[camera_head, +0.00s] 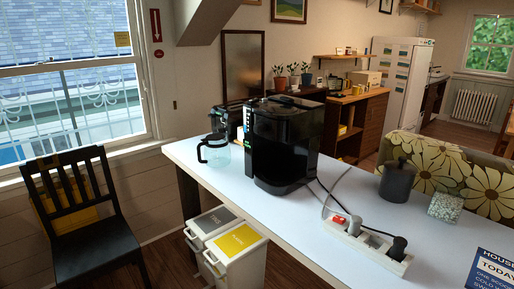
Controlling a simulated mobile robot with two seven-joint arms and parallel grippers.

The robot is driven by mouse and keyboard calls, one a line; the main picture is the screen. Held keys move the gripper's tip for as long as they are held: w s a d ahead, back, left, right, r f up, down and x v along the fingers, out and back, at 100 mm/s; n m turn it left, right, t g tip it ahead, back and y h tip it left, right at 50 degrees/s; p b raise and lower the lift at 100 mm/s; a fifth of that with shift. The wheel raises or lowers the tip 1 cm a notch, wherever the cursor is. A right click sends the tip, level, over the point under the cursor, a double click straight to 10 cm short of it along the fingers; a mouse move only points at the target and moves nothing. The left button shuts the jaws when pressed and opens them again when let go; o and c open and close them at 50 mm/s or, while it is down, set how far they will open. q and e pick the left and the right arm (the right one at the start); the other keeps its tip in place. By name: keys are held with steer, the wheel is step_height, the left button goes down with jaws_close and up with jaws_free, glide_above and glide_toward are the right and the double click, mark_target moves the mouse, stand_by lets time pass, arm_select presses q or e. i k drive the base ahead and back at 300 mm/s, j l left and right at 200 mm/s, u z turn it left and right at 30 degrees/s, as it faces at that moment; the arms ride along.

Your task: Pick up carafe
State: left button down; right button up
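The carafe (215,152) is clear glass with a black handle and a dark top. It stands upright near the left end of the white table (228,182). Its handle points to the left. A black coffee maker (285,145) stands just right of the carafe and close to it; I cannot tell if they touch. Neither of my grippers is in view.
A power strip (366,246) with plugs and cables lies at the table's front. A dark canister (397,181) and a patterned box (445,207) stand at the right. A black chair (80,215) and bins (236,244) stand left of and below the table.

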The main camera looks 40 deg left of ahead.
mark_target(217, 154)
steer(key=u, duration=1.75)
steer(key=i+j+z, duration=0.15)
steer(key=z, duration=0.45)
steer(key=i+j+z, duration=0.15)
steer(key=j, duration=0.15)
steer(key=i+j+z, duration=0.15)
steer(key=j+z, duration=0.2)
steer(key=j, duration=0.2)
steer(key=i+j, duration=0.15)
steer(key=j, duration=0.3)
steer(key=i+j+z, duration=0.1)
steer(key=j, duration=0.35)
steer(key=i+j, duration=0.1)
steer(key=j, duration=0.35)
steer(key=i+j+z, duration=0.1)
steer(key=j, duration=0.4)
